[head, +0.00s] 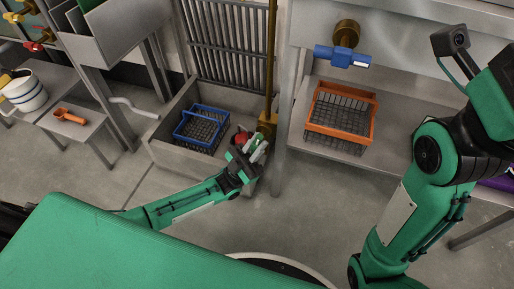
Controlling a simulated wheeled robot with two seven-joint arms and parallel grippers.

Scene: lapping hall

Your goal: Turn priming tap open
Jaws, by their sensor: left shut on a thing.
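A brass pipe (271,60) runs down to a brass tap body (267,122) above the right end of a grey trough. A red part (241,138), which looks like the handle of the priming tap, shows just left of the tap body. My left gripper (252,150) reaches in from the lower left and is shut on this red handle. The fingers and wrist cover much of it, so its exact angle cannot be told. My right arm stands at the right edge, and its gripper is not in view.
A blue wire basket (201,129) sits in the trough (166,147) left of my gripper. An orange basket (340,118) stands on a steel shelf, below a blue-handled valve (342,57). A bucket (24,92) and an orange scoop (69,116) rest on side tables.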

